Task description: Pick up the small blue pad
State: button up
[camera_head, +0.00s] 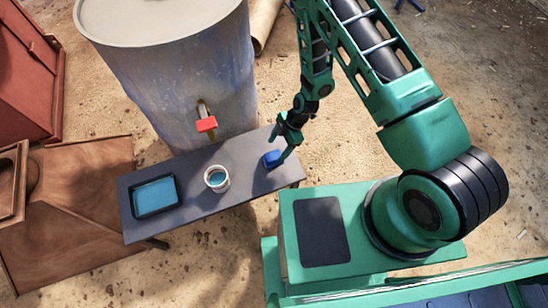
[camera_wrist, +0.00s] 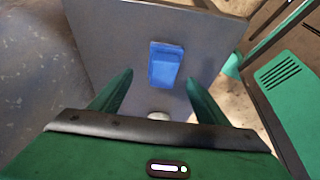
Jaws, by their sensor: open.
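The small blue pad (camera_head: 271,159) lies near the right end of a narrow grey table (camera_head: 196,169) in the head view. In the wrist view the blue pad (camera_wrist: 165,65) lies on the grey surface, ahead of the fingertips and between their lines. My gripper (camera_head: 285,146) is open and empty, pointing down just above the pad in the head view. In the wrist view both green fingers of my gripper (camera_wrist: 160,78) are spread apart. I cannot tell whether a finger touches the pad.
A white cup (camera_head: 217,179) with blue contents stands mid-table. A dark tray (camera_head: 155,195) with blue contents lies at the left end. A large drum (camera_head: 180,85) with a red-handled tap (camera_head: 206,124) stands close behind the table. A brown wooden piece (camera_head: 70,225) is at left.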

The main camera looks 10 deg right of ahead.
aim_at(274, 155)
jog(key=shift+s+x, duration=0.2)
jog(key=shift+x, duration=2.55)
jog(key=shift+d, duration=0.1)
jog(key=shift+c, duration=0.6)
jog(key=c, duration=1)
